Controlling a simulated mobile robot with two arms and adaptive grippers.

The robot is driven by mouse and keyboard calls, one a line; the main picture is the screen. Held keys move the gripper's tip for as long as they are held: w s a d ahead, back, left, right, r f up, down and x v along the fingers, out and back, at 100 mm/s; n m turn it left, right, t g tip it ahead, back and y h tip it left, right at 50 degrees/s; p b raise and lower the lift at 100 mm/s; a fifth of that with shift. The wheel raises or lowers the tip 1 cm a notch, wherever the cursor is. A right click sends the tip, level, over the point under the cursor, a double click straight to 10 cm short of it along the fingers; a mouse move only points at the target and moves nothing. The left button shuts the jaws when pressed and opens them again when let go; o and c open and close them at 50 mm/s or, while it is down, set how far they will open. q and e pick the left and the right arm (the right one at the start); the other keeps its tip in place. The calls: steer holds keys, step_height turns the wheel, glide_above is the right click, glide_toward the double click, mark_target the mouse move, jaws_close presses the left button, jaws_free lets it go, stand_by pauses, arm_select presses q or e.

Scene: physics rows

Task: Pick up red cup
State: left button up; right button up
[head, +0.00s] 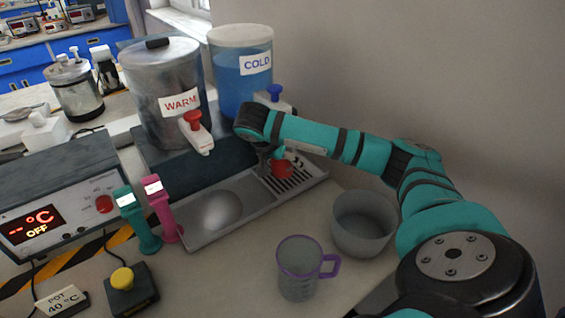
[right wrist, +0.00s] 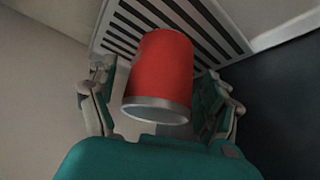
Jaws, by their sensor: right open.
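The red cup (head: 281,168) stands on the slotted drip grate at the right end of the metal tray, below the COLD dispenser. My right gripper (head: 276,160) is at the cup in the head view and hides part of it. In the right wrist view the red cup (right wrist: 161,72) lies between the open fingers of my right gripper (right wrist: 160,105), one finger on each side. Whether the fingers touch the cup cannot be told. My left gripper is not in view.
The metal tray (head: 205,236) has a round basin. Behind it stand the WARM pot (head: 165,80) and COLD tank (head: 233,90). A purple-rimmed jug (head: 297,280) and grey bowl (head: 362,235) stand in front. Teal (head: 140,228) and pink (head: 163,215) handled items and a control box (head: 60,190) are left.

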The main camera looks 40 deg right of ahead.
steer(key=c, duration=1.3)
steer(key=shift+r, duration=0.15)
steer(key=shift+c, duration=0.2)
